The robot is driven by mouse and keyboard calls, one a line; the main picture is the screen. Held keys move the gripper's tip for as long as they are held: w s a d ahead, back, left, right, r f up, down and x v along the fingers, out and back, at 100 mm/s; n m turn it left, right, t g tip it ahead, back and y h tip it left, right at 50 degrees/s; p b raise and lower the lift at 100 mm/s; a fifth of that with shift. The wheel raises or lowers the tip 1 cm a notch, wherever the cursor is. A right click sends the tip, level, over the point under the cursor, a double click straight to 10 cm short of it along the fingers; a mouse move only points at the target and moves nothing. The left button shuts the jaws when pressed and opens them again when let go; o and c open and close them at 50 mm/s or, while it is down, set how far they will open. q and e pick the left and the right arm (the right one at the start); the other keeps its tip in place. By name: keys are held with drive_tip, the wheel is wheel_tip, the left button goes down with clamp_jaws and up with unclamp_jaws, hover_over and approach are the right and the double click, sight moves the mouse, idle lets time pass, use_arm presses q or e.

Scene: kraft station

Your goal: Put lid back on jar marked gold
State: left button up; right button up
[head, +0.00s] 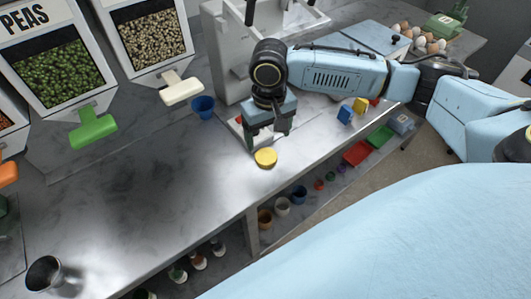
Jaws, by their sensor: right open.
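A small round yellow lid-like disc (265,158) is on the grey marble counter (190,215) near its front edge. I cannot tell whether it lies alone or sits on something low. My right gripper (267,140) points down just behind the yellow disc, open, with its two fingers apart. It appears empty, and I cannot tell whether it touches the disc. No jar with a readable gold mark shows. My left gripper is not in view.
Dispensers, one labelled PEAS (55,75), stand at the back left. A blue cup (203,107) and a white machine (228,50) stand behind the gripper. A metal cup (45,273) is at the front left. Shelf below holds several small pots (282,206). Middle counter is clear.

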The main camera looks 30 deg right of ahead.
sight(266, 156)
drive_tip(key=shift+f, duration=0.65)
drive_tip(key=shift+w+f, duration=0.1)
drive_tip(key=shift+f, duration=0.25)
drive_tip(key=shift+w+a+f+b, duration=0.1)
drive_tip(key=shift+f+b, duration=0.1)
drive_tip(key=shift+f, duration=1.15)
drive_tip(key=shift+a+f+b, duration=0.1)
drive_tip(key=shift+f+b, duration=0.05)
drive_tip(key=shift+f, duration=1.15)
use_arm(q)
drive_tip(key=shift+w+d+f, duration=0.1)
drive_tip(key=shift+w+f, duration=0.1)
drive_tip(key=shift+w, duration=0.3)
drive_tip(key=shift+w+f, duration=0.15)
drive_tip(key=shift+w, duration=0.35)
use_arm(e)
drive_tip(key=c, duration=1)
drive_tip(key=shift+c, duration=0.2)
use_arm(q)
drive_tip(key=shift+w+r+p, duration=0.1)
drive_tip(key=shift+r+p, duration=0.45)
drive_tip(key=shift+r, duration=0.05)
use_arm(e)
wheel_tip(266, 156, up, 10)
